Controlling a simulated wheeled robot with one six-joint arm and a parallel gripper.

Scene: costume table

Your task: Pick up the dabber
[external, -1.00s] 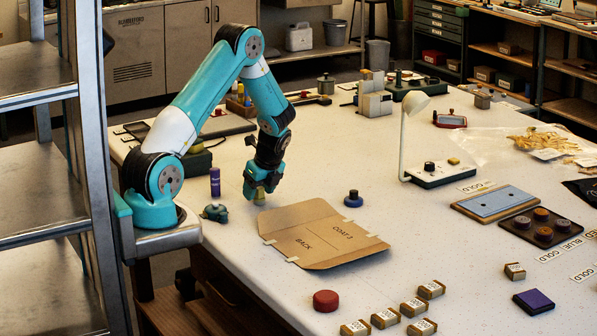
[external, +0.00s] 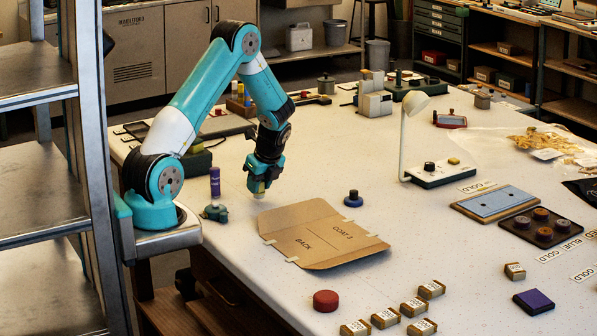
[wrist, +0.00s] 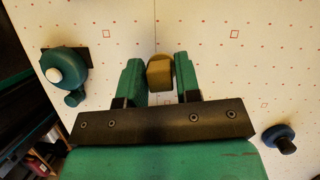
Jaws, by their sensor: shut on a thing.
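The dabber, a small tan-yellow block-like piece (external: 259,187), sits between the fingers of my gripper (external: 262,177). In the wrist view the dabber (wrist: 159,74) shows its tan end between the two green fingers of my gripper (wrist: 160,82). My gripper is shut on it and points down. In the external view the dabber appears a little above the white table top (external: 290,185), to the left of the cardboard folder. Its upper part is hidden by the fingers.
A purple tube (external: 214,182) and a teal-green tool (external: 215,212) stand left of my gripper. A flat cardboard folder (external: 322,235) lies to the right, with a blue-based knob (external: 353,199) behind it. A red round piece (external: 326,300) lies in front.

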